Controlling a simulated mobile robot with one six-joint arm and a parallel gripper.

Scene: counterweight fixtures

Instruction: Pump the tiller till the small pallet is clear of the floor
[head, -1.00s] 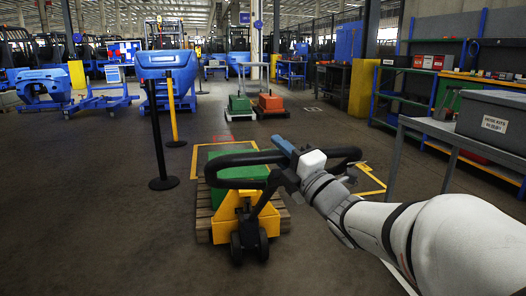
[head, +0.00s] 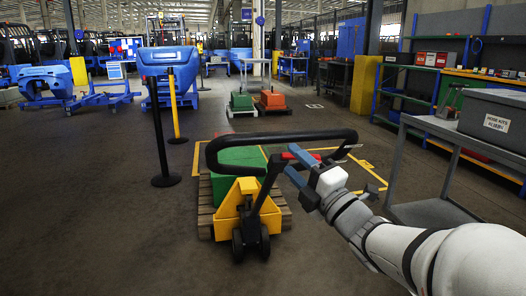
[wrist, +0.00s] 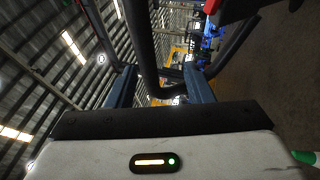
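A yellow pallet truck (head: 238,196) with black wheels stands in the middle of the head view. Its black tiller ends in a loop handle (head: 240,140), raised and tilted, with a small red lever (head: 301,155). The small wooden pallet (head: 205,222) sits around its forks and carries a green block (head: 236,160). I cannot tell whether there is a gap under the pallet. My gripper (head: 296,168) is at the loop's lower right side. In the wrist view its blue fingers (wrist: 160,86) are apart, and the black handle bar (wrist: 142,40) runs across the space ahead, not visibly clamped.
A grey bench (head: 440,213) with a grey box (head: 492,122) is close on the right. Yellow floor lines (head: 370,168) lie behind the truck.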

